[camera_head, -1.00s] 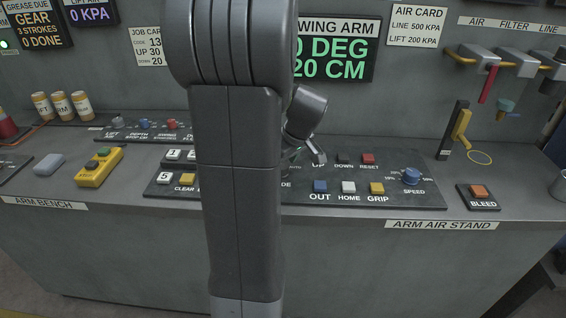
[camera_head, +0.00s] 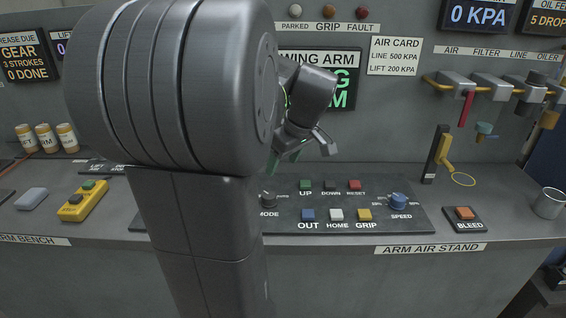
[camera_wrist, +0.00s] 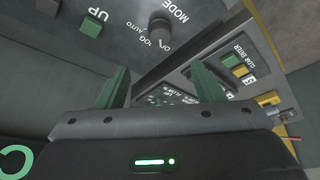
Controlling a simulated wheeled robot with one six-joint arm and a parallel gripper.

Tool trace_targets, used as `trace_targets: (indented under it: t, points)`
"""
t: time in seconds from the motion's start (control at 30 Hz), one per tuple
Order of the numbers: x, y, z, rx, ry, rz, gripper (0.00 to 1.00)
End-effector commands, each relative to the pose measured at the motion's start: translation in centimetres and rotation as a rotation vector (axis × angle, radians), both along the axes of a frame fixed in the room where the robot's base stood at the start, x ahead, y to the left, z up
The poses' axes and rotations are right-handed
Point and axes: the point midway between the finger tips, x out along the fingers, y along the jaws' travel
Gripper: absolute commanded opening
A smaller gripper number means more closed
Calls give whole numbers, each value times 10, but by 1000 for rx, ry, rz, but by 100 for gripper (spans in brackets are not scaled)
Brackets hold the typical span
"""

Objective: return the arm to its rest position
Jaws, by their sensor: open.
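My arm stands large in the left-centre of the head view, its thick rounded joint hiding part of the bench and wall. My gripper shows partly behind that joint, above the mode knob (camera_head: 268,197) side of the control panel (camera_head: 388,222). In the wrist view my gripper (camera_wrist: 162,84) has two green fingers spread well apart with nothing between them. The panel shows beyond the fingers there, with the mode knob (camera_wrist: 160,27) and the green UP button (camera_wrist: 89,26). The gripper looks clear of the panel, though the exact gap cannot be told.
A yellow pendant (camera_head: 83,201) and a grey block (camera_head: 31,198) lie at left, near several jars (camera_head: 46,138). At right are a BLEED button box (camera_head: 465,219), a metal cup (camera_head: 549,204), a black-and-yellow holder (camera_head: 437,155) and wall-mounted air filters (camera_head: 491,86). The swing arm display is partly hidden.

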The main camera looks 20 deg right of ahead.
Motion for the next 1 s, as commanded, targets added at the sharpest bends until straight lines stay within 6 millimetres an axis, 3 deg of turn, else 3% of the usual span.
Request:
trace_targets:
  t: [0.27,0.8,1.0]
  points:
    - [4,2,-10,1,0,0,61]
    - [36,21,-102,2,2,0,61]
    - [44,25,-123,0,1,0,61]
